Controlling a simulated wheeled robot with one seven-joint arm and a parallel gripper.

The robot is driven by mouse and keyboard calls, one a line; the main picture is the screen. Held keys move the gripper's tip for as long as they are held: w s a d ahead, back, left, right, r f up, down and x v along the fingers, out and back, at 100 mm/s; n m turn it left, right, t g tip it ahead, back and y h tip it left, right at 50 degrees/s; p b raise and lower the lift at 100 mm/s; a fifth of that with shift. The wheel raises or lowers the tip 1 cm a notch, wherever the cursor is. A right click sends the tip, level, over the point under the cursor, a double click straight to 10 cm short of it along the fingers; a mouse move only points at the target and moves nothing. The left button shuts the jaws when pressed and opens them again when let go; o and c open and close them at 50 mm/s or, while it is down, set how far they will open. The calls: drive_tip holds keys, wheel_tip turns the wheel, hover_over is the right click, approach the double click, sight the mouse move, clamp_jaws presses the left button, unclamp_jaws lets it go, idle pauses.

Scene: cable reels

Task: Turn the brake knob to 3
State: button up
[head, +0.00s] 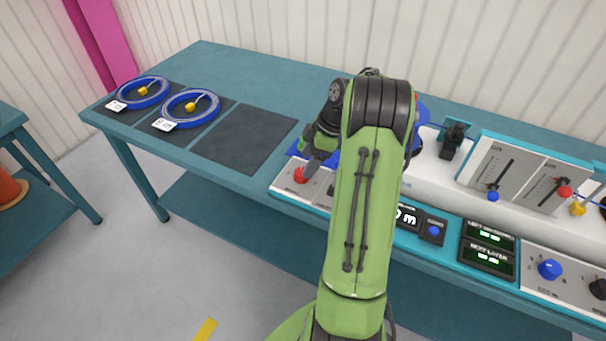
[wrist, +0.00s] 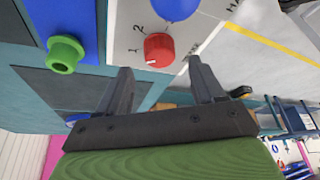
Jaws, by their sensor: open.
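A red knob (wrist: 159,50) with a small white mark sits on a pale panel in the wrist view. The numbers 1 and 2 are printed beside it; no 3 is readable. The knob also shows in the head view (head: 300,176), at the panel's left end. I cannot read a brake label on it. My gripper (wrist: 160,72) is open and empty, with its fingertips just short of the red knob and to either side of it in the wrist view. In the head view my gripper (head: 311,168) is beside this knob, partly hidden by my arm.
A blue knob (wrist: 175,7) is close to the red one. A green peg (wrist: 64,54) stands on a blue part nearby. Blue cable reels (head: 142,92) lie on dark mats at the left. Sliders (head: 493,194), displays (head: 487,246) and another blue knob (head: 549,269) are at the right.

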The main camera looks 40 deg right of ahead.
drive_tip(key=x, duration=0.4)
drive_tip(key=shift+b, duration=0.4)
drive_tip(key=c, duration=1.1)
drive_tip(key=shift+o, duration=0.2)
